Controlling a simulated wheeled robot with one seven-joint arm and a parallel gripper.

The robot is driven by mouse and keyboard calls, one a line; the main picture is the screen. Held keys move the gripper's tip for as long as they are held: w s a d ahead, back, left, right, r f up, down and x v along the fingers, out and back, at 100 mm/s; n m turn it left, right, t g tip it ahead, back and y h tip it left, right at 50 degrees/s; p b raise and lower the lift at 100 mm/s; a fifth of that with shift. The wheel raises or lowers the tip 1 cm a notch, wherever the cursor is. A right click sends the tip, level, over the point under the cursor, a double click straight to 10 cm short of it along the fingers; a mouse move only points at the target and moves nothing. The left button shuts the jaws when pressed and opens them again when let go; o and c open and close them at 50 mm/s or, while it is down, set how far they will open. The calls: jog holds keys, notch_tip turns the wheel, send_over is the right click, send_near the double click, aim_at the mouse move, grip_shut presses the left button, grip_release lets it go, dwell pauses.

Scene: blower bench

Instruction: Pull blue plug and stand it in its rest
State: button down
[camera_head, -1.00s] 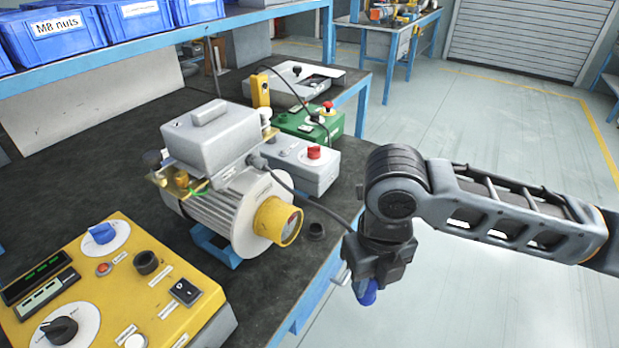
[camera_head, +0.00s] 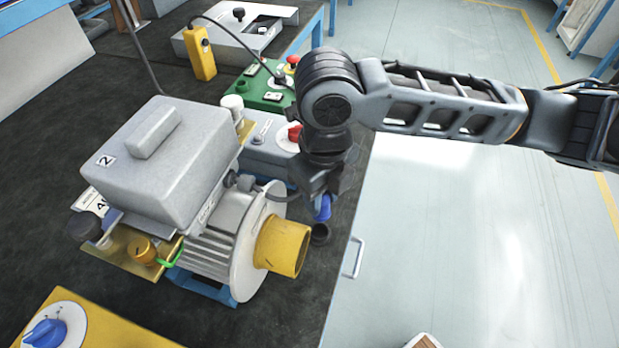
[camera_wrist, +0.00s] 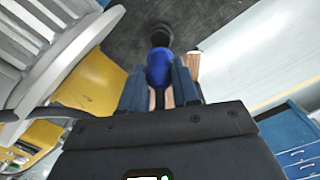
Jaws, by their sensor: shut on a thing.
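My gripper (camera_head: 322,196) is shut on the blue plug (camera_head: 323,209), which points downward below the fingers. In the wrist view the blue plug (camera_wrist: 158,66) sits between the two fingers. A black round cup, likely the rest (camera_head: 320,235), stands on the dark bench top just below the plug; it also shows at the top of the wrist view (camera_wrist: 161,33). The plug is over or very near the cup; I cannot tell whether they touch. A dark cable runs from the grey blower (camera_head: 215,240) toward my gripper.
The blower's yellow outlet (camera_head: 282,246) is close left of the cup. A grey box with a red button (camera_head: 295,133) and a green box (camera_head: 262,92) stand behind. A yellow panel (camera_head: 90,325) is at the front left. The bench edge is close on the right.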

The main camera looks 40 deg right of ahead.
dwell(0.4)
jog(key=shift+f+b, duration=2.1)
jog(key=shift+f, duration=0.1)
jog(key=shift+f+b, duration=1.05)
jog(key=shift+f, duration=0.15)
jog(key=c, duration=0.8)
grip_release()
jog(key=shift+o, duration=0.2)
jog(key=shift+r, duration=0.2)
notch_tip(320, 180, up, 8)
jog(key=shift+f, duration=0.25)
